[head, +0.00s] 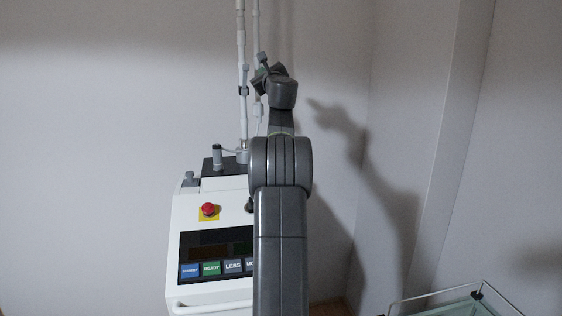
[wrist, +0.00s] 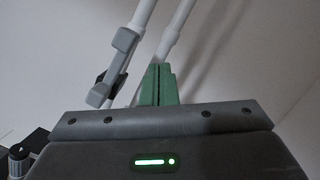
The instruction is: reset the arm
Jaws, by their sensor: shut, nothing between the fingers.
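My gripper (wrist: 158,84) shows in the wrist view as two green fingers pressed together, with nothing between them. It points up toward the white poles (wrist: 172,38) and a grey clamp (wrist: 117,58); I cannot tell how far apart they are. In the head view my grey arm rises upright in front of the white machine. Its wrist bends near the poles (head: 242,50), and the fingers are mostly hidden there.
The white machine (head: 210,292) has a red emergency button (head: 208,209) on a yellow plate and a dark panel (head: 206,243) with coloured keys. A glass-topped stand (head: 470,308) is at the lower right. Bare walls lie behind, with my arm's shadow on them.

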